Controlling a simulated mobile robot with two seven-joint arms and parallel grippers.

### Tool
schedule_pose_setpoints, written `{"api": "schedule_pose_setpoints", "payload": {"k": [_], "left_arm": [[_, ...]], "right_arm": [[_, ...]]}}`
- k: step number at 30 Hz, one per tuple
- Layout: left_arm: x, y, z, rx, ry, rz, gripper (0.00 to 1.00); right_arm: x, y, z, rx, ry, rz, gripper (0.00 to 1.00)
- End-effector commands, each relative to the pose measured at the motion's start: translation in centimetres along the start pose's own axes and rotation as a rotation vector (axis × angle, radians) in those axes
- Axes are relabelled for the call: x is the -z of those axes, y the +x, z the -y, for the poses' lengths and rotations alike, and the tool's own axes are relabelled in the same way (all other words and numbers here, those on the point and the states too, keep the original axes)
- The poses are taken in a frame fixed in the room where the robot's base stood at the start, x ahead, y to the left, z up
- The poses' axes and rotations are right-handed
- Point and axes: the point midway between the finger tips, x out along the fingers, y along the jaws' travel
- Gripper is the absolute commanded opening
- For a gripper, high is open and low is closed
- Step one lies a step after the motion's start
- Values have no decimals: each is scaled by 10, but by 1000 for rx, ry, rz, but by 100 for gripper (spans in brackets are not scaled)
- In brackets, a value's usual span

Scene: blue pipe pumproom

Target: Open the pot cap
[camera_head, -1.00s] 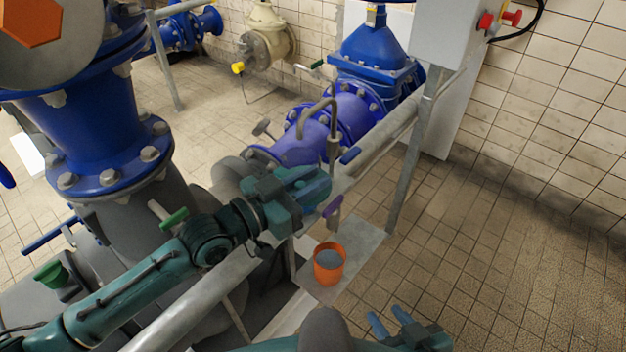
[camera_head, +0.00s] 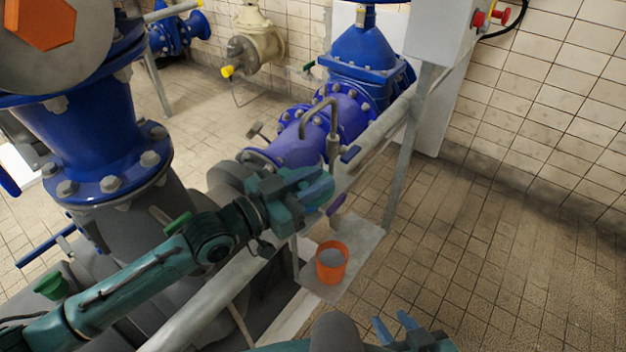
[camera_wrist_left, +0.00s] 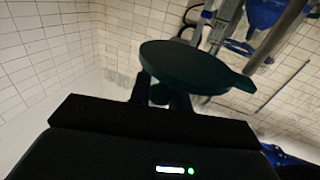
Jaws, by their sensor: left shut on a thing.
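My left gripper (camera_head: 314,189) is at the centre of the head view, beside the grey pipe rail. In the left wrist view, a dark flat round disc with a small tab, which looks like the cap (camera_wrist_left: 195,66), lies across the fingers, and the gripper is shut on it. The fingertips are partly hidden behind it. In the head view the cap is hard to tell from the gripper. An orange pot (camera_head: 331,275) with a grey inside stands below it on a slab, its top open. My right gripper (camera_head: 393,330) is at the bottom edge, fingers apart and empty.
Large blue pipework (camera_head: 85,135) stands at left. The tiled floor (camera_head: 480,240) at right is clear.

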Motion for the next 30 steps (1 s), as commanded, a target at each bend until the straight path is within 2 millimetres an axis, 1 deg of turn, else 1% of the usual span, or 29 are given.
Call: {"api": "schedule_pose_setpoints", "payload": {"k": [1, 9, 16, 19, 23, 30], "left_arm": [[2, 0, 0, 0, 1, -4, 20], [1, 0, 0, 0, 1, -2, 41], [0, -1, 0, 0, 0, 0, 41], [-1, -7, 0, 1, 0, 1, 41], [-2, -27, 0, 1, 3, 3, 41], [-2, -82, 0, 0, 2, 5, 41]], "right_arm": [[0, 0, 0, 0, -1, 1, 36], [-1, 0, -1, 1, -4, 2, 36], [-1, 0, -1, 1, -5, 2, 36], [-2, 0, -1, 1, -5, 2, 36], [-3, 1, -1, 1, -2, 2, 36], [-6, 3, -1, 4, 6, -2, 36]]}}
